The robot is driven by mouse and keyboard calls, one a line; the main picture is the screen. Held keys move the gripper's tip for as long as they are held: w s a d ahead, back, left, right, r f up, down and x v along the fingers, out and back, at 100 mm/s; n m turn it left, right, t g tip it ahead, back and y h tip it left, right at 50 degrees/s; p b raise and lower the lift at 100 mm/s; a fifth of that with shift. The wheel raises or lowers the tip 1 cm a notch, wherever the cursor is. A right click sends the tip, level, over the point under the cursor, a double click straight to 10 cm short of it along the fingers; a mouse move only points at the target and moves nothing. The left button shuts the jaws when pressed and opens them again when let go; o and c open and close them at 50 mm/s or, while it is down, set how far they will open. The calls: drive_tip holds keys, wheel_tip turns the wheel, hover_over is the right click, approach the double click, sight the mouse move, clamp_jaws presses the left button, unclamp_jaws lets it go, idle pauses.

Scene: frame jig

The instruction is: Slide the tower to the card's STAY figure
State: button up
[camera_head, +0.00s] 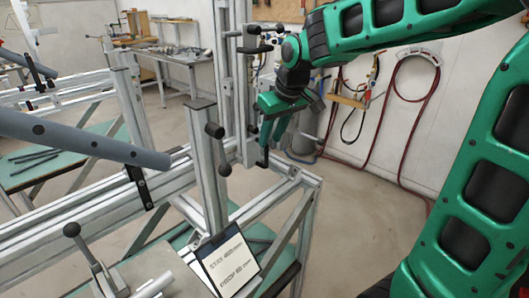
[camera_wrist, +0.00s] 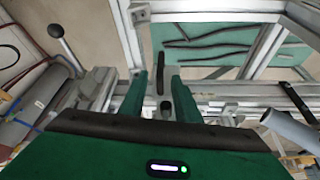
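A white card (camera_head: 231,262) on a dark backing leans at the front of the jig. It has two printed lines; the upper seems to begin STAY, but its figure is too small to read surely. A tall aluminium tower (camera_head: 223,75) with dark fittings stands on the jig rail; I cannot tell surely that it is the tower meant. My gripper (camera_head: 272,143) points down just right of it. In the wrist view my gripper (camera_wrist: 160,90) has its two green fingers apart, with a dark handle (camera_wrist: 160,78) showing between them. Whether they touch it is unclear.
A shorter post (camera_head: 208,170) with black-knobbed levers stands in front of the tower. A grey tube (camera_head: 80,138) reaches in from the left. Another lever (camera_head: 80,243) stands front left. Red hoses (camera_head: 398,130) hang on the back wall. Open floor lies right of the jig.

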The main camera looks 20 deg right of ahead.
sight(266, 163)
drive_tip(key=x, duration=0.7)
drive_tip(key=shift+d, duration=0.1)
clamp_jaws()
